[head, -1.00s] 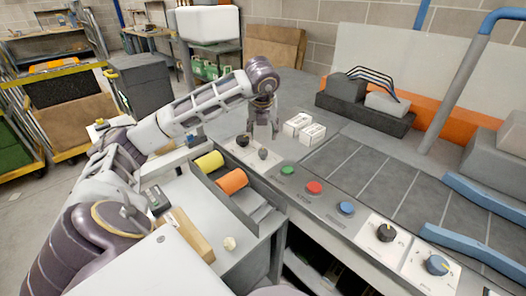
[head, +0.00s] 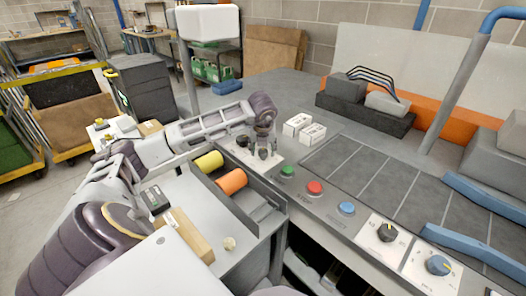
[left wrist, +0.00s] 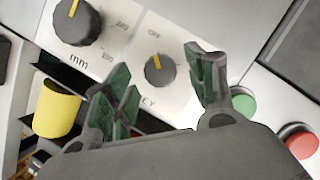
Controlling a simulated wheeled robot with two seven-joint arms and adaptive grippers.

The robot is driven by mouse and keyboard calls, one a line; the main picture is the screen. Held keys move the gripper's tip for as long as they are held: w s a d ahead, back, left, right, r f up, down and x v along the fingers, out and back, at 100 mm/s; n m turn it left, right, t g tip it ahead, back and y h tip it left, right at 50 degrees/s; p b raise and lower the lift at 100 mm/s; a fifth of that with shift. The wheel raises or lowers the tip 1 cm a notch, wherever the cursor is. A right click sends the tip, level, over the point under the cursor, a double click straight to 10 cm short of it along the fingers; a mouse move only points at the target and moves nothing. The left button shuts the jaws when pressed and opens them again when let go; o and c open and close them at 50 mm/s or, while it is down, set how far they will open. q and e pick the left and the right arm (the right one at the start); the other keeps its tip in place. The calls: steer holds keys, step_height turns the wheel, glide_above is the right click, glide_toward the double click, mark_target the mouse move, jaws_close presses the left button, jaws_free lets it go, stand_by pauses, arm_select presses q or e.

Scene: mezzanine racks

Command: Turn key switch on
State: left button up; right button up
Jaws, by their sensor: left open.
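The key switch (left wrist: 160,72) is a small dark round knob with a yellow pointer line on a pale plate, with OFF printed above it and a partly hidden label ending in EY below. The pointer line points up toward the OFF print. My right gripper is not in view.
A larger dark dial (left wrist: 76,22) marked mm sits beside the key switch. Green (head: 287,171), red (head: 314,187) and blue (head: 346,208) buttons follow to the right. White boxes (head: 304,128) stand behind. A tray with yellow (head: 209,160) and orange (head: 232,181) rolls lies in front.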

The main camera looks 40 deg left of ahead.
arm_select(q)
steer(key=shift+x, duration=0.95)
steer(key=c, duration=1)
